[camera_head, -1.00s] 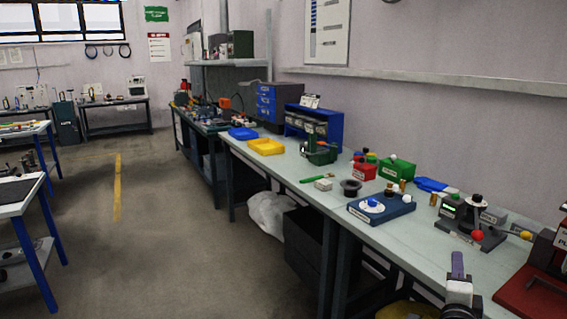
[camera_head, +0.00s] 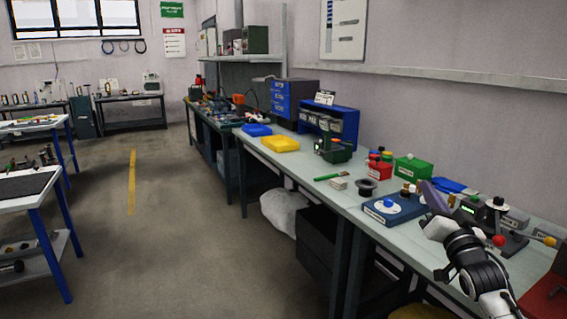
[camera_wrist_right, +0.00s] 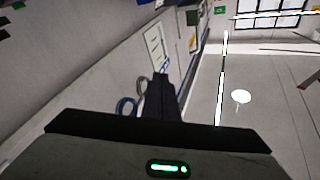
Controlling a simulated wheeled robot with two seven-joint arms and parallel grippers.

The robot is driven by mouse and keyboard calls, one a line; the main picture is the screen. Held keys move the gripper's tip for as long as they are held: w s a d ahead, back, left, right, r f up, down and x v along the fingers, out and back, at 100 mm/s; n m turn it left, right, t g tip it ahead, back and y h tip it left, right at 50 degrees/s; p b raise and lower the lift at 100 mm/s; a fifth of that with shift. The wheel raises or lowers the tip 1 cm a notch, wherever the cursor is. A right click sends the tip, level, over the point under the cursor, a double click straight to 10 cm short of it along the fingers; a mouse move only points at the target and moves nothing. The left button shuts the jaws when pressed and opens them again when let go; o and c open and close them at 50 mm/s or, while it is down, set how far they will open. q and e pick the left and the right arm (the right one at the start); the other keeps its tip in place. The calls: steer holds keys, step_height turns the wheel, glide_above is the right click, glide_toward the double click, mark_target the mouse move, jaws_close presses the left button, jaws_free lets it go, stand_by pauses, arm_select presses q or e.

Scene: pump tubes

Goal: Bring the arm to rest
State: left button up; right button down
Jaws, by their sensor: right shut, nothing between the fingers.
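My right arm (camera_head: 475,260) comes in from the lower right of the head view. Its right gripper (camera_head: 428,188) points up and away, in front of the right part of the workbench (camera_head: 292,165). The fingers are together with nothing between them. I cannot tell the gripper's exact height above the bench. My left gripper is not in view.
A yellow tray (camera_head: 280,144) lies farther back. The floor (camera_head: 160,240) at left is open.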

steer(key=d+f+n+g+h, duration=0.25)
steer(key=f+n+g, duration=0.3)
steer(key=f, duration=0.35)
steer(key=s+a+f+n+g+y, duration=0.1)
steer(key=s+a+f, duration=0.25)
steer(key=f, duration=0.35)
steer(key=s+a+f+y, duration=0.1)
steer(key=s+a+f, duration=0.1)
steer(key=s+f, duration=0.35)
steer(key=s+a+f+n+g+y, duration=0.1)
steer(key=s+a+f, duration=0.25)
steer(key=f, duration=0.35)
steer(key=s+a+f+g, duration=0.1)
steer(key=s+a+f, duration=0.2)
steer(key=s, duration=0.7)
steer(key=s+a+f+g+y, duration=0.1)
steer(key=s+a+f+g, duration=0.1)
steer(key=s+a+f, duration=0.2)
steer(key=s+a+f+m+g+y, duration=0.1)
steer(key=s+a+f, duration=0.3)
steer(key=s, duration=1.4)
step_height(320, 180, down, 4)
steer(key=shift+a+f+g, duration=0.1)
steer(key=shift+a+g, duration=0.1)
steer(key=shift+g, duration=0.25)
steer(key=c, duration=2.5)
jaws_free()
steer(key=shift+w, duration=0.1)
